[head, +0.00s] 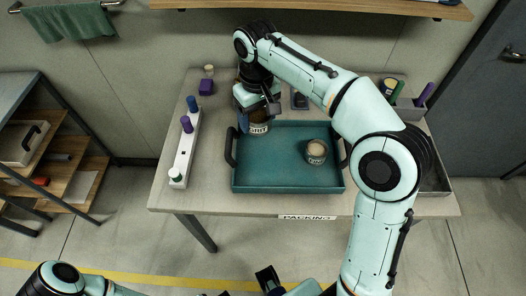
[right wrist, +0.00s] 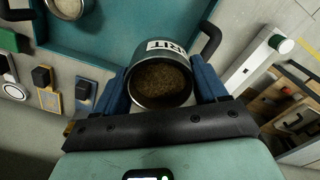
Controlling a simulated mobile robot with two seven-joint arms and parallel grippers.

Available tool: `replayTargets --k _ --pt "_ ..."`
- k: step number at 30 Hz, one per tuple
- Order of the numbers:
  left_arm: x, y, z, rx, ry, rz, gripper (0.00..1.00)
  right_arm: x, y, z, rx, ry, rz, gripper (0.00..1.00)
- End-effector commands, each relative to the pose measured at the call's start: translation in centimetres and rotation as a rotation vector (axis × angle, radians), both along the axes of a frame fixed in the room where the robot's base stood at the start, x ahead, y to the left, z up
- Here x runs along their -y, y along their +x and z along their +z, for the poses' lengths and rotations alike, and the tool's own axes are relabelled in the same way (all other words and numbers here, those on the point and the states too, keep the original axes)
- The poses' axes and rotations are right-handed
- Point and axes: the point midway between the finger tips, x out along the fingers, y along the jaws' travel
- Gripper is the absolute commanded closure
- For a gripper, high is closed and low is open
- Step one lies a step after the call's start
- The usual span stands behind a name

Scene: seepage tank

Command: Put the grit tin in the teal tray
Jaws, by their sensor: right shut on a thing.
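The grit tin (head: 259,128) is a metal tin with a white label, at the back left corner of the teal tray (head: 250,180) in the head view. My right gripper (head: 259,113) is shut on it from behind. In the right wrist view the tin (right wrist: 161,82) is between the blue fingers, open top showing brown grit, part of its label readable. I cannot tell whether its base touches the tray. A second tin (head: 316,151) with pale contents stands in the tray's right half. Dark parts at the bottom edge may be my left gripper (head: 268,279); its fingers are unclear.
A white strip (head: 185,150) with purple and blue knobs lies left of the tray. A purple block (head: 206,87) and small jar (head: 209,71) stand behind it. A grey bin (head: 437,178) is at right, partly behind my arm. The tray's front left is clear.

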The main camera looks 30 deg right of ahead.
Motion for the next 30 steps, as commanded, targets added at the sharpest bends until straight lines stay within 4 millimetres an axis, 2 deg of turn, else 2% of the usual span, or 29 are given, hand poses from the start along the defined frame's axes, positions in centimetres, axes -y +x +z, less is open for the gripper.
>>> replayTargets --k 1,3,9,17,24,30 --pt "0.0 -0.2 -0.7 -0.003 0.000 0.000 0.57 0.1 -0.1 -1.8 -0.005 0.000 -0.001 0.63" --pt "0.0 -0.4 -1.2 -0.005 0.001 0.000 0.57 0.0 -0.1 -3.7 -0.005 0.000 0.000 0.63" --pt "0.0 -0.6 -2.1 -0.008 0.001 0.000 0.57 0.0 -0.1 -8.3 -0.003 0.000 0.001 0.63" --pt "0.0 -0.7 -2.4 -0.009 0.000 0.000 0.57 0.0 0.0 -10.7 0.000 0.000 -0.001 0.63" --pt "0.0 -0.7 -3.0 -0.006 0.000 0.001 0.57 0.0 0.0 -14.0 -0.001 0.001 0.000 0.63" --pt "0.0 -0.7 -2.9 -0.005 0.001 0.001 0.57 0.0 0.0 -14.3 0.002 0.000 0.000 0.63"
